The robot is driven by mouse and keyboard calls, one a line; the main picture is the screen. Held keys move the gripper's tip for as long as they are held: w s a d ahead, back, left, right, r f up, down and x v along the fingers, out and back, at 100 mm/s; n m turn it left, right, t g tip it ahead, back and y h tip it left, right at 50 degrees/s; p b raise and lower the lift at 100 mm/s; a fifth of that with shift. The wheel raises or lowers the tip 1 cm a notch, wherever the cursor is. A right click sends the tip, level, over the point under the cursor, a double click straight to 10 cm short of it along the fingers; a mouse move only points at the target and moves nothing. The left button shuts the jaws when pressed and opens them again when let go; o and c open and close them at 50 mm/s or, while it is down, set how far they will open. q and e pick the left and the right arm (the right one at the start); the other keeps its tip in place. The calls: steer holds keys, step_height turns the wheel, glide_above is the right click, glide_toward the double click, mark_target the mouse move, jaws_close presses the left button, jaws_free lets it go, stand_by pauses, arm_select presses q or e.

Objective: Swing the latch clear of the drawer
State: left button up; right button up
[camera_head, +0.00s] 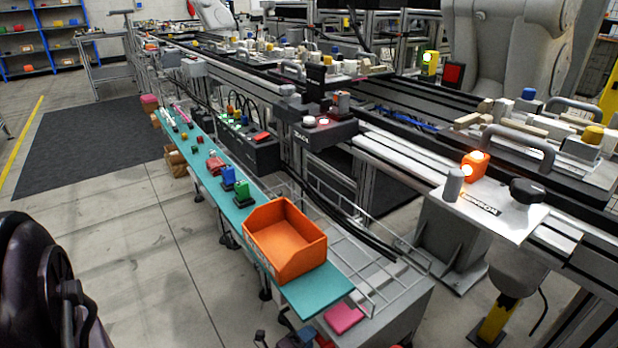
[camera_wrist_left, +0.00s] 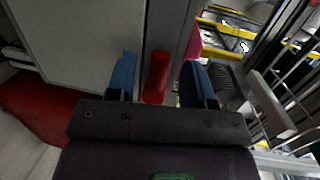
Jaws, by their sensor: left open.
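My left gripper (camera_wrist_left: 157,68) is open, with two blue fingers pointing away from the wrist camera. A red upright piece, which looks like the latch (camera_wrist_left: 156,80), stands between the fingers, with a narrow gap on each side. A light grey flat panel (camera_wrist_left: 85,45), perhaps the drawer front, lies beside it on the left; I cannot tell for sure. In the head view my left gripper (camera_head: 298,336) shows only partly at the bottom edge, and the latch is not clear there. My right gripper is not in view.
An orange bin (camera_head: 287,255) sits on the teal shelf (camera_head: 320,290) above the gripper in the head view. A pink block (camera_head: 343,318) lies on the grey surface beside it. Wire rails (camera_head: 375,240) run to the right. Open floor (camera_head: 150,240) lies to the left.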

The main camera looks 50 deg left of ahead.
arm_select(q)
steer(key=s+r+p, duration=0.1)
steer(key=s+p, duration=0.1)
steer(key=s, duration=0.7)
steer(key=shift+s+d+r, duration=0.2)
steer(key=shift+d+r, duration=0.1)
steer(key=shift+d, duration=0.05)
